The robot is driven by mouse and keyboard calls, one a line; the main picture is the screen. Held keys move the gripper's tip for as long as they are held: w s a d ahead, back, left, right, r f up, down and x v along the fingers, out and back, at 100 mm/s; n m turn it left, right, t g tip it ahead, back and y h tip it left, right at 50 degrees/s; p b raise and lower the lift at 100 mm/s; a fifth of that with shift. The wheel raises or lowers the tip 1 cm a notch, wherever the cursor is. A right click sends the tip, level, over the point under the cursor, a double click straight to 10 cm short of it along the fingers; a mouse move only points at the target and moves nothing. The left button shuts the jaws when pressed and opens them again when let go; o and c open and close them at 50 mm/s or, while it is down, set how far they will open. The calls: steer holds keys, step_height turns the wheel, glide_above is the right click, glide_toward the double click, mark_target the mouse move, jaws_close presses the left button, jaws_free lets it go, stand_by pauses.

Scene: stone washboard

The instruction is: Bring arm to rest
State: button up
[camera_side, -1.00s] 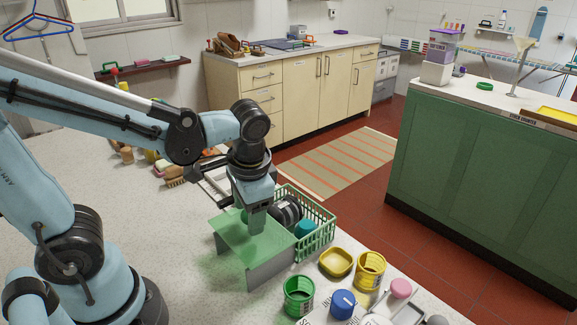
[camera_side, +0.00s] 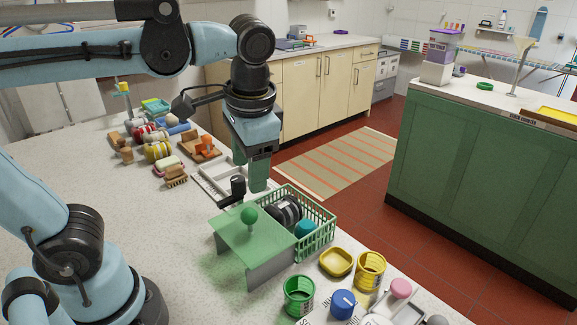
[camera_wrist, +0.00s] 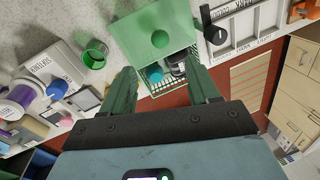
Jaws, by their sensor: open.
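My gripper (camera_side: 259,180) is raised in the air above the far side of the green stand, fingers pointing down. In the wrist view my gripper (camera_wrist: 161,80) shows two green fingers spread apart with nothing between them. The green stand (camera_side: 240,240), with grey legs, is on the speckled counter. A green ball-shaped knob (camera_side: 249,215) is on its top, apart from my fingers; the knob also shows in the wrist view (camera_wrist: 160,39). A green basket (camera_side: 318,240) beside the stand holds dark round things and a teal piece.
A pale tray (camera_side: 212,182) with a black-handled piece (camera_side: 238,188) lies behind the stand. Brushes and other small things crowd the far left. The left counter is bare.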

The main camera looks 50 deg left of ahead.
steer(key=shift+r, duration=0.3)
steer(key=a+f+t, duration=0.1)
steer(key=f+t, duration=0.1)
steer(key=w+f+n+t+h, duration=0.1)
steer(key=f+t, duration=0.1)
steer(key=w+a+f+t+h, duration=0.1)
steer(key=f, duration=0.2)
steer(key=shift+a+n+t, duration=0.3)
steer(key=shift+n+t, duration=0.1)
steer(key=shift+w+a+f+t, duration=0.25)
steer(key=shift+f+t, duration=0.1)
steer(key=shift+t, duration=0.15)
